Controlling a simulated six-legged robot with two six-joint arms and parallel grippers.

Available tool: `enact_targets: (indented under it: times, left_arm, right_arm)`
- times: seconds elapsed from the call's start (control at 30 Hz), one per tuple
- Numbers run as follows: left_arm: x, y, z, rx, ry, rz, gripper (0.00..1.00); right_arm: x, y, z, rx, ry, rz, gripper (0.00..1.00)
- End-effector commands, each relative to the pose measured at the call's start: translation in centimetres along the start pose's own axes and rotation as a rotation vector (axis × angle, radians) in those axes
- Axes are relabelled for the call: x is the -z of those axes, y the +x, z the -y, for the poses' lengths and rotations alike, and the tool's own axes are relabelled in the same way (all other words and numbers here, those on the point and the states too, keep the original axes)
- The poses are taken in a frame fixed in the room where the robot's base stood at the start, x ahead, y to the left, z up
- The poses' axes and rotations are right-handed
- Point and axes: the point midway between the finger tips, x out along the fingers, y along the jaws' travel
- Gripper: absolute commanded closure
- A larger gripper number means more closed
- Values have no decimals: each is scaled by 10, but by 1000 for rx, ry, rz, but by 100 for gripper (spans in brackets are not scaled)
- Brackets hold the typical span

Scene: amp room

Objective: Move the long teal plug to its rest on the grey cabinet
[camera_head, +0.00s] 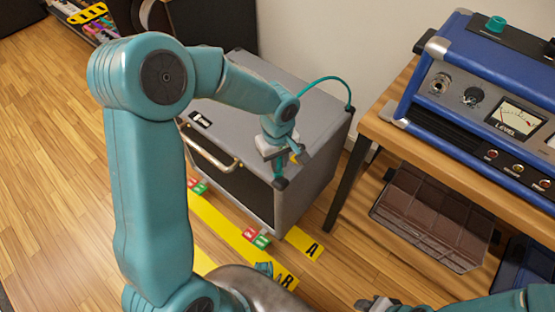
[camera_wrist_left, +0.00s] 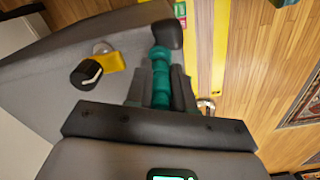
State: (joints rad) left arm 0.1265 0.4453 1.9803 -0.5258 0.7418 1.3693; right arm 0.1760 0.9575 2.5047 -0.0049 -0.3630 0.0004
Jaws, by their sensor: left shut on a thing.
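The grey cabinet (camera_head: 318,134) stands in the middle of the head view, its top grey with black corner caps. My left gripper (camera_head: 278,164) is low over the cabinet's near right corner. In the left wrist view its fingers (camera_wrist_left: 161,88) are shut on the ribbed long teal plug (camera_wrist_left: 160,74). The plug's far end points at the black corner cap (camera_wrist_left: 167,34); I cannot tell if it touches. A small yellow piece (camera_wrist_left: 113,62) with a clear round part is on the cabinet top beside the plug. My right gripper (camera_head: 378,303) is partly visible at the bottom edge; its jaws are unclear.
A black knob-like piece (camera_wrist_left: 86,74) is also on the cabinet top. A teal cable (camera_head: 325,79) arcs above the cabinet's back right corner. A wooden bench (camera_head: 392,128) with a blue amplifier (camera_head: 434,100) stands at the right. Yellow floor strips (camera_head: 216,222) run before the cabinet.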

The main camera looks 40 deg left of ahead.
Motion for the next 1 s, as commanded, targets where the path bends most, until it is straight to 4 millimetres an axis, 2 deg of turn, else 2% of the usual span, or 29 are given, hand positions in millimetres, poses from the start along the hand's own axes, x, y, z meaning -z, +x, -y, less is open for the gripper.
enact_targets:
  times: [0.8,0.83,0.9,1.0]
  left_arm:
    - [0,5,0,0,0,0,100]
    - [0,5,0,0,0,0,68]
    - [0,5,0,0,0,0,48]
    - [0,5,0,0,0,0,48]
  right_arm:
    - [0,5,-2,0,0,0,57]
    - [0,5,-2,0,0,0,57]
    - [0,5,-2,0,0,0,57]
    - [0,5,-2,0,0,0,57]
